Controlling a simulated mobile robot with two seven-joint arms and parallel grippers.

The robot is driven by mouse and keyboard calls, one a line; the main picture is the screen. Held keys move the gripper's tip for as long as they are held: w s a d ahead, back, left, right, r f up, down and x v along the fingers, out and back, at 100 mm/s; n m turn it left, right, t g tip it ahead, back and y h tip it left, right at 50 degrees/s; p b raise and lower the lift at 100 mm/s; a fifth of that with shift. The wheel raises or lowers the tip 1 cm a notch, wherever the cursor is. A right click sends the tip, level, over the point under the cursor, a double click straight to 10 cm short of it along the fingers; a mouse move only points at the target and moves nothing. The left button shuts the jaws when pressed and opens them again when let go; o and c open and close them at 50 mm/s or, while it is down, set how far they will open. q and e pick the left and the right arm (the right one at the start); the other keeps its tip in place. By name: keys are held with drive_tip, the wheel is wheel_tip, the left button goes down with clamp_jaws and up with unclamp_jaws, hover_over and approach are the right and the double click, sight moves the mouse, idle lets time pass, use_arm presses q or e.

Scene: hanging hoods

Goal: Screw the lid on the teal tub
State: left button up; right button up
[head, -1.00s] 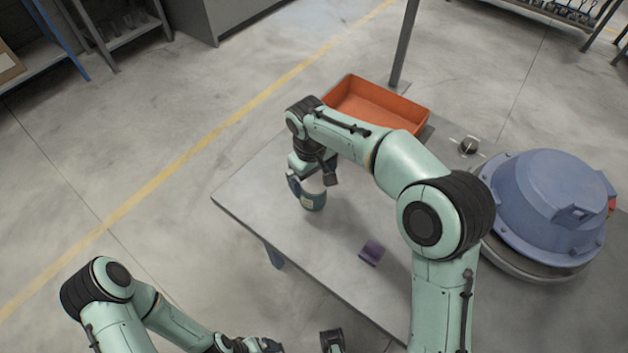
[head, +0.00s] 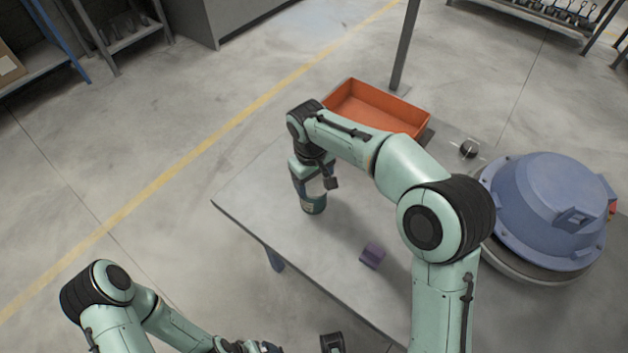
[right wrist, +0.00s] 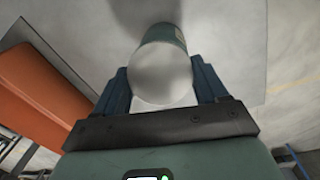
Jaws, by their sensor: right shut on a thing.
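The teal tub (head: 314,205) stands upright on the grey table, left of its middle. My right gripper (head: 313,190) points down over it. In the right wrist view the pale round lid (right wrist: 162,76) sits between the two blue fingers of my right gripper (right wrist: 163,88), which is shut on it. The teal side of the tub (right wrist: 163,33) shows just beyond the lid, in line with it. The thread is hidden, so I cannot tell how tight the lid sits. My left gripper (head: 248,346) is low at the bottom edge, partly cut off, its fingers unclear.
A purple block (head: 372,255) lies on the grey table (head: 260,190), right of the tub. An orange tray (head: 376,107) is at the table's back. A large blue domed hood (head: 548,205) stands at the right. A grey post (head: 405,45) rises behind the tray.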

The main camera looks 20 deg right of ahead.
sight(314, 183)
wheel_tip(314, 183, up, 20)
drive_tip(key=p, duration=0.4)
drive_tip(key=shift+f, duration=0.2)
use_arm(q)
drive_tip(key=w+r, duration=0.1)
drive_tip(key=r, duration=0.2)
drive_tip(key=w+r, duration=0.1)
drive_tip(key=r, duration=0.1)
drive_tip(key=shift+w+r, duration=0.15)
drive_tip(key=shift+w, duration=0.2)
drive_tip(key=shift+s, duration=0.15)
use_arm(e)
drive_tip(key=shift+s+f, duration=0.1)
drive_tip(key=shift+f, duration=0.05)
